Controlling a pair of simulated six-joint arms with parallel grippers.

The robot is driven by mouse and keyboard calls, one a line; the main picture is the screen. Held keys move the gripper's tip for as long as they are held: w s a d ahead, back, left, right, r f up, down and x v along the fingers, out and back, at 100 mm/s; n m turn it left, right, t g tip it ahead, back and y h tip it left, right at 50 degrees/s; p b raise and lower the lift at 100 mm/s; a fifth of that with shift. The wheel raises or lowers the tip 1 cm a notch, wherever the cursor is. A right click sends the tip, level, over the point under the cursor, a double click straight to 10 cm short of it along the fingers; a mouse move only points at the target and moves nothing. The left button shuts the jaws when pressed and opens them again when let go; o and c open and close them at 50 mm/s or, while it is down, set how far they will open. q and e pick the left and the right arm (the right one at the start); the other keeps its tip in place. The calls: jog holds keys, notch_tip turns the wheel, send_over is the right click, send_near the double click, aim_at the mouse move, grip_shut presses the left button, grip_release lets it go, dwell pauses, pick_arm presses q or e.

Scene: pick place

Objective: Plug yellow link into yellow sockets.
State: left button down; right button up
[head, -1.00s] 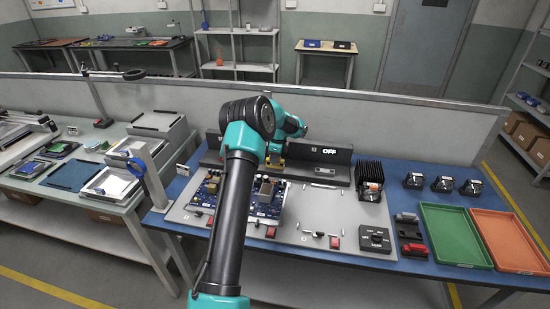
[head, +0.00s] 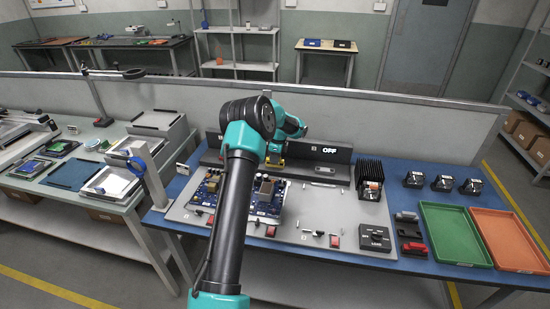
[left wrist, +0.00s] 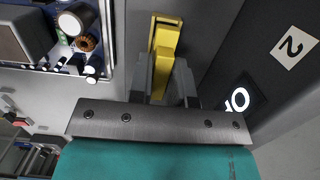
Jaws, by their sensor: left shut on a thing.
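The yellow link (left wrist: 164,38) is a short yellow piece in the left wrist view. It lies between the fingers of my left gripper (left wrist: 161,78), which is shut on it. In the head view my left gripper (head: 275,161) is low, in front of the dark upright panel and behind the blue circuit board. There the link is mostly hidden by my arm and gripper. The yellow sockets cannot be made out in either view, and I cannot tell whether the link touches one. My right gripper is not in view.
The blue circuit board (head: 265,211) with tall parts lies close to the gripper. The dark panel (head: 338,164) shows a lit OFF sign. A black finned block (head: 369,173), a black knob box (head: 374,238), a green tray (head: 452,233) and an orange tray (head: 510,237) stand to the right.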

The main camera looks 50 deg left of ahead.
pick_arm(q)
jog(key=shift+f, duration=0.4)
dwell(0.6)
jog(key=shift+c, duration=1.7)
grip_release()
jog(key=shift+r, duration=0.1)
jog(key=shift+r, duration=3.45)
